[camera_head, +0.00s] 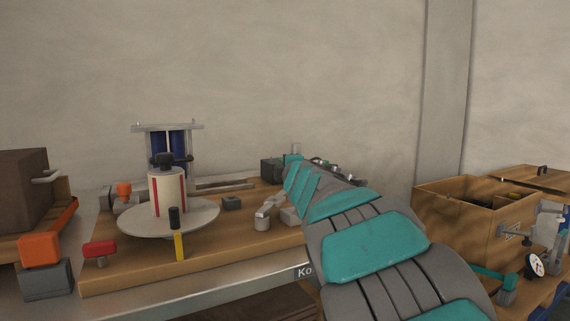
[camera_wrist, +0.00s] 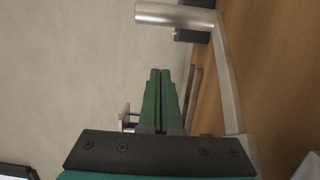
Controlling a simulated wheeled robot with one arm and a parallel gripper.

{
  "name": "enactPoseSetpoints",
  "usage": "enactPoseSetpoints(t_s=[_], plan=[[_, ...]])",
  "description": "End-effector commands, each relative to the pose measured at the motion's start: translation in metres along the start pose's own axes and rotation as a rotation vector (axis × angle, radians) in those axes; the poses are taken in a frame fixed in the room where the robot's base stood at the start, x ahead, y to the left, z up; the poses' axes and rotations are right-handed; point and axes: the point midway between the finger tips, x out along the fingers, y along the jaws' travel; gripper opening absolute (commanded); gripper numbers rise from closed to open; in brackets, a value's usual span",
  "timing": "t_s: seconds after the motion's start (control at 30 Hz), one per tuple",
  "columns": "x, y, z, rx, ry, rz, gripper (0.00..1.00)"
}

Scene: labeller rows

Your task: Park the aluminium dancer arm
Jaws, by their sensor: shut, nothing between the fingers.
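The aluminium dancer arm (camera_wrist: 229,80) is a pale metal bar with a bright round roller (camera_wrist: 175,14) at its end. In the wrist view it runs along the right side of my gripper (camera_wrist: 158,72), over the wooden board. My green fingers are together with nothing between them. The bar lies beside them; I see no grip on it. In the head view a pale metal piece (camera_head: 264,214) on the board, left of my arm, looks like the same dancer arm. My own arm hides my fingertips there.
A spool on a round plate (camera_head: 190,217) stands on the wooden board (camera_head: 110,278), with a yellow-and-black handle in front. A red knob (camera_head: 100,249) and orange block (camera_head: 40,249) are at left. A wooden box (camera_head: 460,215) stands right.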

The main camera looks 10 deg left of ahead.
Motion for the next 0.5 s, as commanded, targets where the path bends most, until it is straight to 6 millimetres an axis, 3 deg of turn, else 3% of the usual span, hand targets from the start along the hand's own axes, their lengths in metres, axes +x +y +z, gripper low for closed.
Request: enactPoseSetpoints(t_s=[0.5], plan=[[0.062,0.000,0.000,0.003,0.000,-0.002,0.00]])
